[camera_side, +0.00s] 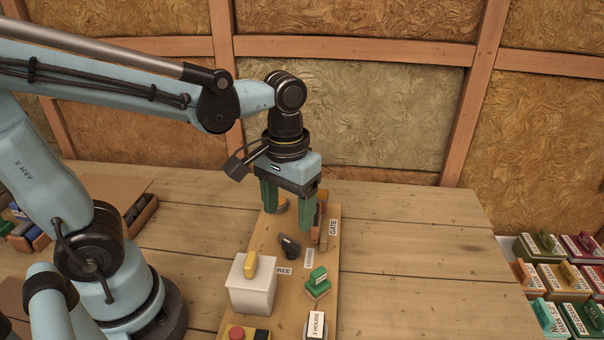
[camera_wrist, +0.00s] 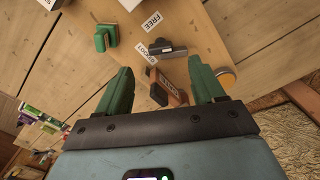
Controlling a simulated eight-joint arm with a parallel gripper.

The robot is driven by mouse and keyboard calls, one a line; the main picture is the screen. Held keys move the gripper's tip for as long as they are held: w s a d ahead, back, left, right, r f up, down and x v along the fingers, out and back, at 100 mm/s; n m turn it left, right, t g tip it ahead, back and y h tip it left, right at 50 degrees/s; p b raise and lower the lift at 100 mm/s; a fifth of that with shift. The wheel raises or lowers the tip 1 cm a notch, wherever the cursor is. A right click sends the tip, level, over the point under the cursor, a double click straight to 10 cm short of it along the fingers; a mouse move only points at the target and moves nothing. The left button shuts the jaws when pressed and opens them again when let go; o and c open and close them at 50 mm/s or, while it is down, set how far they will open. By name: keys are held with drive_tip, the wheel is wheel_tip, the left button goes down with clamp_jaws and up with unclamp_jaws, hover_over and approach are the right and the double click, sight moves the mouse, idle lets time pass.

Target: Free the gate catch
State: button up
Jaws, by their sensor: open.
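The gate catch is a small black lever (camera_side: 289,246) on a wooden board (camera_side: 262,238); it also shows in the wrist view (camera_wrist: 168,48). A FREE label (camera_side: 284,270) and a LOCKED label (camera_side: 309,258) lie beside it. I cannot tell which label it points to. The brown gate piece (camera_side: 323,232), with a GATE label (camera_side: 333,227), stands behind and right of the catch; it also shows in the wrist view (camera_wrist: 176,96). My gripper (camera_side: 288,218) is open and empty, fingers downward, above the board's far part, behind the catch. In the wrist view, the catch shows beyond the fingertips (camera_wrist: 160,66).
On the board stand a white box (camera_side: 252,290) with a yellow handle, a green block (camera_side: 317,284), a timer labelled 3 HOURS (camera_side: 316,325) and a red button (camera_side: 237,333). Coloured boxes (camera_side: 560,275) lie at right. The table (camera_side: 430,250) right of the board is clear.

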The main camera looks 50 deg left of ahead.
drive_tip(key=shift+r, duration=2.2)
drive_tip(key=shift+w+a+f+m+t, duration=0.2)
drive_tip(key=shift+a+f+m+t, duration=0.45)
drive_tip(key=shift+t, duration=0.55)
drive_tip(key=shift+w+a+f+m+t, duration=0.2)
drive_tip(key=shift+a+f+m+t, duration=0.2)
drive_tip(key=shift+a+t, duration=0.6)
drive_tip(key=shift+w+a+f+m+t, duration=0.2)
drive_tip(key=shift+a+f+m+t, duration=0.3)
drive_tip(key=shift+t, duration=0.9)
